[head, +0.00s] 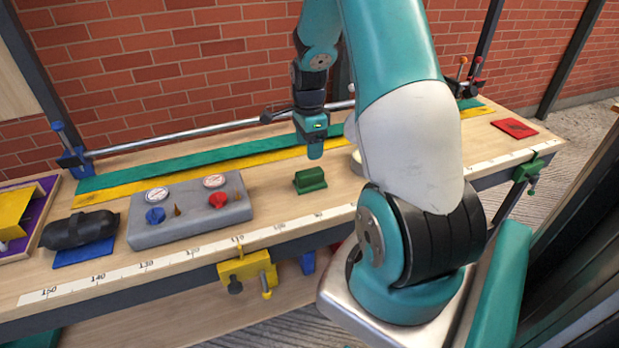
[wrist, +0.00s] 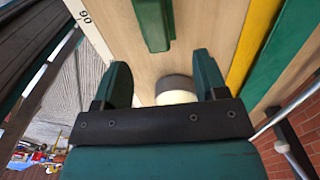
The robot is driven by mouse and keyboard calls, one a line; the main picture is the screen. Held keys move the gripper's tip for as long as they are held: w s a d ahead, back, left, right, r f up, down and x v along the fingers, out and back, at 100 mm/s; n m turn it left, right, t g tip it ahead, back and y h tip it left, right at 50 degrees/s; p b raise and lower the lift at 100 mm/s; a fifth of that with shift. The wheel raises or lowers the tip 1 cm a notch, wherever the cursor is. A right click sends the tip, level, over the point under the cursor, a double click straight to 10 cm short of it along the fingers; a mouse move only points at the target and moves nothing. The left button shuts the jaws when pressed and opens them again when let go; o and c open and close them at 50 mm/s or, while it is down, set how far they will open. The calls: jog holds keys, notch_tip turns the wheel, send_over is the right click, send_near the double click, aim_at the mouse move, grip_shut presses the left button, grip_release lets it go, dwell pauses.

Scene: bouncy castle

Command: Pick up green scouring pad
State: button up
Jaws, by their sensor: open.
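The green scouring pad (head: 310,180) lies on the wooden workbench, right of the grey gauge panel. It looks like a small dark green block with a raised part on top. It also shows in the wrist view (wrist: 153,24), at the top edge and partly cut off. My gripper (head: 315,152) is above the bench, slightly behind the pad in the head view. In the wrist view my gripper (wrist: 163,76) has its two green fingers spread apart. Nothing is held between them, and the pad lies beyond the fingertips.
A white and dark round object (wrist: 177,92) sits on the bench, seen between the fingers. The grey gauge panel (head: 190,213) and a black case (head: 79,230) are at left. A red pad (head: 515,128) lies far right. Green and yellow strips and a rail run along the back.

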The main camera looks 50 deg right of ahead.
aim_at(310, 171)
notch_tip(310, 171, down, 4)
jog(key=shift+f, duration=0.25)
jog(key=f, duration=0.3)
jog(key=f+p, duration=0.1)
jog(key=f, duration=0.1)
jog(key=shift+s+a+f, duration=0.1)
jog(key=shift+s+a, duration=0.15)
jog(key=shift+s, duration=0.05)
jog(key=shift+c, duration=0.2)
jog(key=c, duration=1)
